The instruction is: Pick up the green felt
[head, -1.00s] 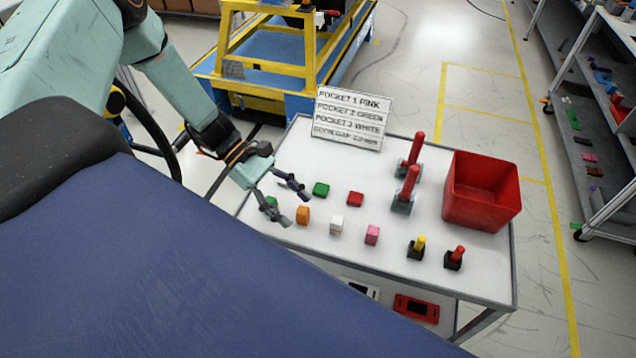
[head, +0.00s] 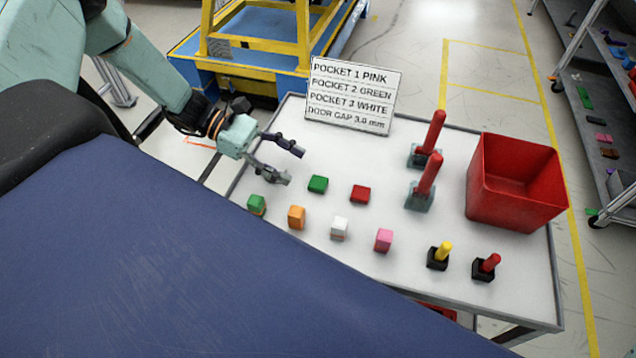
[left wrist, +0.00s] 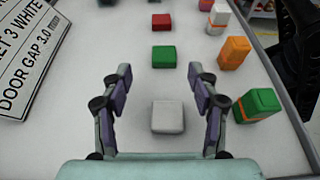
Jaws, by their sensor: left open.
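Two green pieces show. A flat plain green block (head: 318,184) lies on the table; it also shows in the left wrist view (left wrist: 164,57), ahead of the fingers. A taller green block with an orange band (head: 256,204) stands near the table's left edge; in the left wrist view (left wrist: 257,105) it is right of the fingers. I cannot tell which is felt. My left gripper (head: 292,165) is open and empty above the table, left of the flat green block. A flat pale grey block (left wrist: 168,117) shows between its fingers in the left wrist view (left wrist: 164,92). My right gripper is out of view.
A flat red block (head: 360,194) and orange (head: 296,217), white (head: 339,228) and pink (head: 383,240) blocks are nearby. Red-handled clamps (head: 425,180), small black-based pieces (head: 438,256) and a red bin (head: 515,185) stand to the right. A sign (head: 352,95) stands at the back.

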